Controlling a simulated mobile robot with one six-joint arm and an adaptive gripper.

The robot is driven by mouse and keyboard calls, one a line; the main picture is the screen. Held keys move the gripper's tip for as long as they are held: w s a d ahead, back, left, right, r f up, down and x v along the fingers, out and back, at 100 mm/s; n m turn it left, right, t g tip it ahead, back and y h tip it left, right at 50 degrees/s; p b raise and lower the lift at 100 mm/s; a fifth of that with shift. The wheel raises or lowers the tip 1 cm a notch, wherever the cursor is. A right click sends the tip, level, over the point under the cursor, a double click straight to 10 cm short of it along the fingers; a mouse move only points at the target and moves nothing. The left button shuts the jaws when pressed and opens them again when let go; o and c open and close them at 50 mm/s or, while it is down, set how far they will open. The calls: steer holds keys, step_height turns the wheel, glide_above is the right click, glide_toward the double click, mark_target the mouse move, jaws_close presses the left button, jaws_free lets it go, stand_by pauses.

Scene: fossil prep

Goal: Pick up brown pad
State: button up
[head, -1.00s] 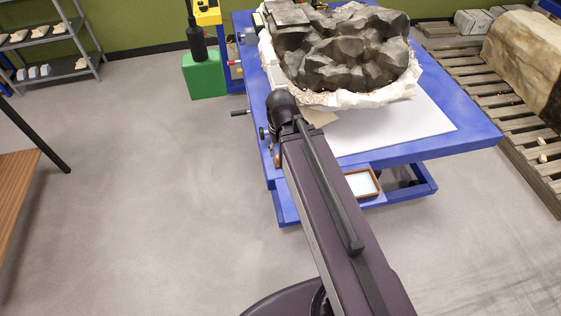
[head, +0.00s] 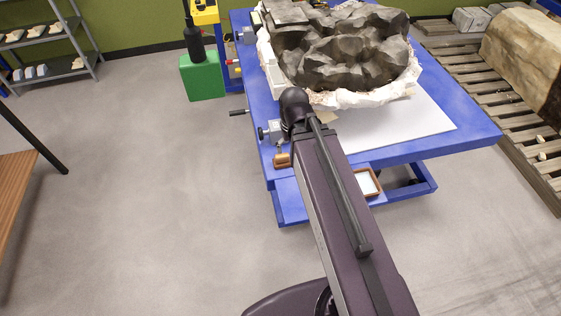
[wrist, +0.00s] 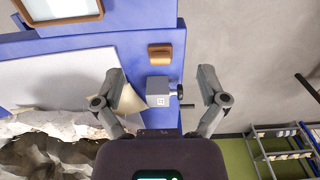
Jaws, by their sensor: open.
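The brown pad (head: 282,160) is a small rounded block on the near left corner of the blue table. It also shows in the wrist view (wrist: 160,54), at the top centre, lying on the blue surface. My gripper (wrist: 161,76) is open and empty, with its fingers spread wide. In the wrist view the pad lies just above the gap between the fingertips, in line with it. A grey clamp (wrist: 159,90) shows in that gap. I cannot tell the height of the fingers above the table. In the head view my gripper is hidden behind my arm.
The blue table (head: 470,140) holds a large dark rock (head: 345,50) in a white jacket and a white sheet (head: 425,118). A wooden-framed tray (head: 366,183) sits lower at the table's front.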

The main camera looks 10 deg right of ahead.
steer(key=b, duration=1.1)
glide_above(282, 155)
step_height(282, 155, down, 12)
steer(key=shift+a, duration=0.1)
step_height(282, 155, down, 8)
steer(key=b, duration=0.9)
steer(key=shift+f, duration=0.2)
steer(key=shift+f, duration=0.1)
steer(key=shift+f+b, duration=2.5)
steer(key=shift+b, duration=0.1)
steer(key=c, duration=1.1)
steer(key=shift+r, duration=0.15)
